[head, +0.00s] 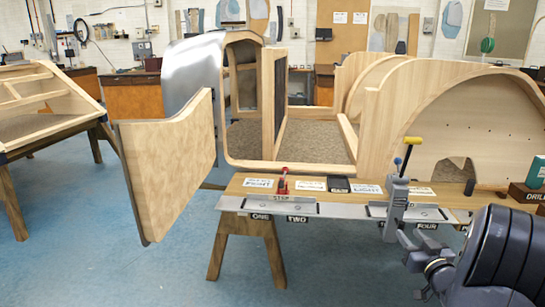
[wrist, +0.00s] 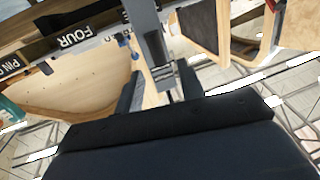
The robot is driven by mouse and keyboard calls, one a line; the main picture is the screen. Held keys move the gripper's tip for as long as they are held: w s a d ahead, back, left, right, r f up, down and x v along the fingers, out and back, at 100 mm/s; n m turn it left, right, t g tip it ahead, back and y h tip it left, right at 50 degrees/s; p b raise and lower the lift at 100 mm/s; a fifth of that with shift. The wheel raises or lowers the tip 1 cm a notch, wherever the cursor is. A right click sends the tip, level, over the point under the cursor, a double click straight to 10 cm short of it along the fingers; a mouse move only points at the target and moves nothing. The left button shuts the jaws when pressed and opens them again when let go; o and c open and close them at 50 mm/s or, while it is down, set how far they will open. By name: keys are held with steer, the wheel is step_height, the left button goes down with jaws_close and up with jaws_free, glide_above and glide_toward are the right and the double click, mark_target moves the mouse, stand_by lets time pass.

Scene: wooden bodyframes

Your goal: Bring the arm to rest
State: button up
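My arm comes in at the lower right of the head view, with my gripper (head: 415,241) near the front edge of the workbench (head: 235,203). In the wrist view, the two dark fingers of my gripper (wrist: 157,90) stand apart, and I see nothing held between them. A grey upright clamp with a yellow handle (head: 398,190) stands on the bench just beyond my gripper. What looks like its grey post (wrist: 150,40) shows past the fingers in the wrist view. I cannot tell whether the gripper touches it.
A red-handled clamp (head: 283,182) stands at the bench's left. The wooden bodyframe (head: 435,100) stands behind, with a door panel (head: 170,160) at left. Blue floor (head: 95,250) is open at lower left.

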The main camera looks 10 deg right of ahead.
mark_target(400, 226)
steer(key=w, duration=0.6)
steer(key=shift+d+b, duration=0.2)
steer(key=shift+b, duration=0.1)
steer(key=shift+a, duration=0.2)
steer(key=shift+a, duration=0.1)
